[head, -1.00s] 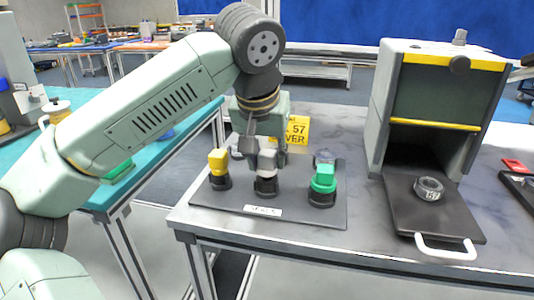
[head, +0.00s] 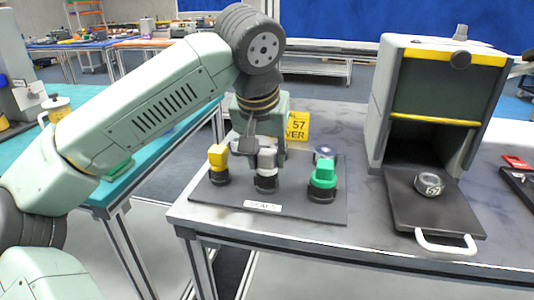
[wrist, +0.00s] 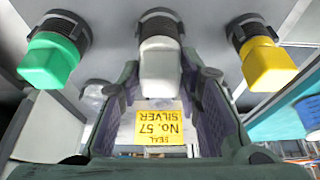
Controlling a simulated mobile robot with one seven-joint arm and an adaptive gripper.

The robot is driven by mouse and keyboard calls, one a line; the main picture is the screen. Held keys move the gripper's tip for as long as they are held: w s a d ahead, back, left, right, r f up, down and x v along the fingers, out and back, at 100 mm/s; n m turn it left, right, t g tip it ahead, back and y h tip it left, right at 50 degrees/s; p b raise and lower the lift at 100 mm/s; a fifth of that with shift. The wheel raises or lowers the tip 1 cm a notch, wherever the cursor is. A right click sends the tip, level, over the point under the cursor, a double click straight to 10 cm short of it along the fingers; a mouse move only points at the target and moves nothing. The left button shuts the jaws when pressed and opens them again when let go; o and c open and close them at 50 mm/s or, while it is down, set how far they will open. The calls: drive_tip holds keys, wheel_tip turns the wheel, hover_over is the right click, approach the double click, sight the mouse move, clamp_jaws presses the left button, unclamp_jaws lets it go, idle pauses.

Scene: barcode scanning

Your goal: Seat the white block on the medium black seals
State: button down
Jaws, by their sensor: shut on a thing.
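The white block (head: 266,158) is in the middle of the seal board, directly over a black ribbed seal stack (head: 266,181). In the wrist view the white block (wrist: 160,62) meets the black seals (wrist: 160,22) with no clear gap, though I cannot tell whether it is fully seated. My gripper (head: 266,150) points down around the block, and its two fingers (wrist: 163,92) are shut on it. The far side of the block is hidden in the head view.
A yellow block (head: 218,156) on black seals stands left, and a green block (head: 324,172) on black seals stands right. A dark board (head: 215,196) carries them. A yellow sign (head: 297,126) stands behind. A booth (head: 440,100) with a tray and round part (head: 429,184) is right.

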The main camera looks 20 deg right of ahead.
drive_tip(key=shift+f, duration=0.25)
drive_tip(key=c, duration=1.1)
unclamp_jaws()
drive_tip(key=shift+o, duration=0.5)
drive_tip(key=shift+o, duration=1.2)
drive_tip(key=shift+r, duration=0.1)
wheel_tip(320, 180, up, 7)
drive_tip(key=p, duration=0.6)
drive_tip(key=shift+r, duration=0.2)
drive_tip(key=shift+f, duration=0.1)
